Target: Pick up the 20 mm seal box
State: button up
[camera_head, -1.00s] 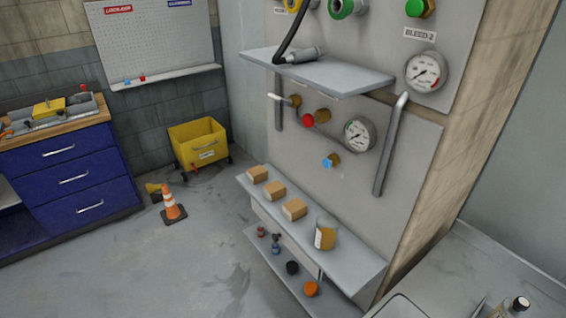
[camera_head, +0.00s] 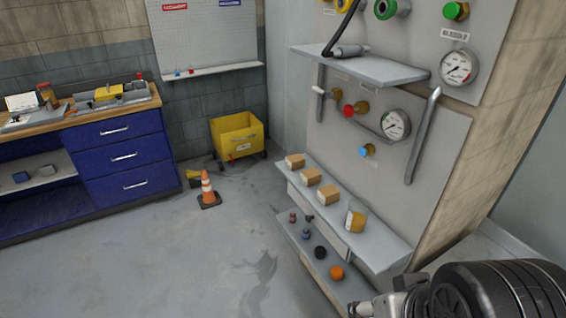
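Three small cardboard boxes stand in a row on the upper ledge of the grey panel: a far one (camera_head: 295,161), a middle one (camera_head: 310,176) and a near one (camera_head: 329,195). Their size markings are too small to read, so I cannot tell which is the 20 mm seal box. My arm enters at the bottom right, with a dark rounded link and a grey metal end that appears to be my gripper (camera_head: 372,305). It is cut off by the frame edge, in front of and below the boxes in the picture. Its fingers cannot be made out.
A jar with an amber label (camera_head: 355,220) stands beside the near box. A lower shelf (camera_head: 318,268) holds small fittings and black and orange caps. A grey shelf (camera_head: 375,70) with a tool, gauges and a slanted handle (camera_head: 423,135) project above. Open floor lies left, with a cone (camera_head: 207,190).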

aim_at(295, 162)
jog(key=u, duration=0.2)
jog(key=i+j+z, duration=0.15)
jog(key=z, duration=0.3)
jog(key=i+j+z, duration=0.25)
jog(key=z, duration=0.15)
jog(key=i+j+z, duration=0.2)
jog(key=z, duration=0.25)
jog(key=i+j+z, duration=0.1)
jog(key=j, duration=0.35)
jog(key=i+j, duration=0.2)
jog(key=j, duration=0.25)
jog(key=i+j+z, duration=0.15)
jog(key=j, duration=0.3)
jog(key=i+j, duration=0.1)
jog(key=j, duration=0.35)
jog(key=i+j+z, duration=0.15)
jog(key=j, duration=0.8)
jog(key=i+j, duration=0.1)
jog(key=j, duration=0.35)
jog(key=i+j, duration=0.15)
jog(key=j, duration=0.3)
jog(key=i+j, duration=0.1)
jog(key=j, duration=0.35)
jog(key=z, duration=0.05)
